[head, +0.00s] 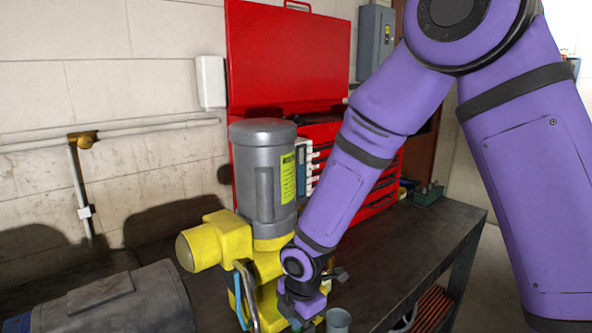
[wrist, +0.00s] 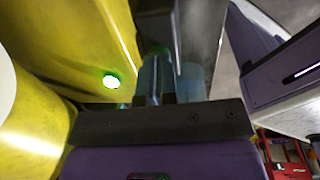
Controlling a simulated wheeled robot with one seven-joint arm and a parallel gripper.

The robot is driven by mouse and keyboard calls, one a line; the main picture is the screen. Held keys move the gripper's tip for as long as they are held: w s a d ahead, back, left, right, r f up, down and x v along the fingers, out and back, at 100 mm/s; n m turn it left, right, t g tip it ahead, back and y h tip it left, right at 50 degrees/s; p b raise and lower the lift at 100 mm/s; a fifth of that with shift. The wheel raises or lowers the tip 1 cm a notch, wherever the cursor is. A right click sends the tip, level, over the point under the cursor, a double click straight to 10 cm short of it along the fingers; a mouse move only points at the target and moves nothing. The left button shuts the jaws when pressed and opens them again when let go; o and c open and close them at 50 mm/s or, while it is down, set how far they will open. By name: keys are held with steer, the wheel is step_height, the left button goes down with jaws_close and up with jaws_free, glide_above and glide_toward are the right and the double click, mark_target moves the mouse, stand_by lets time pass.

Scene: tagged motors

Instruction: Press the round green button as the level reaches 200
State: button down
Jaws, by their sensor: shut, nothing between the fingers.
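The round green button (wrist: 112,81) glows on a yellow housing in the wrist view, left of my fingers. My gripper (wrist: 158,72) is shut and empty, and its fingertips appear apart from the button. In the head view my gripper (head: 303,300) is low beside the front of a machine with a grey upright motor (head: 265,185) and a yellow body (head: 222,240). The button cannot be made out clearly there. No readable level number shows in either view.
The machine stands on a dark workbench (head: 425,235). A grey motor (head: 120,300) lies at the front left. A grey cup-like part (head: 338,320) is close to my gripper. A red tool chest (head: 290,60) stands behind. The bench's right part is mostly clear.

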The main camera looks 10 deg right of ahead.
steer(key=shift+f, duration=0.35)
steer(key=shift+r, duration=0.65)
steer(key=shift+r, duration=0.15)
steer(key=shift+r, duration=2.85)
steer(key=shift+r, duration=0.1)
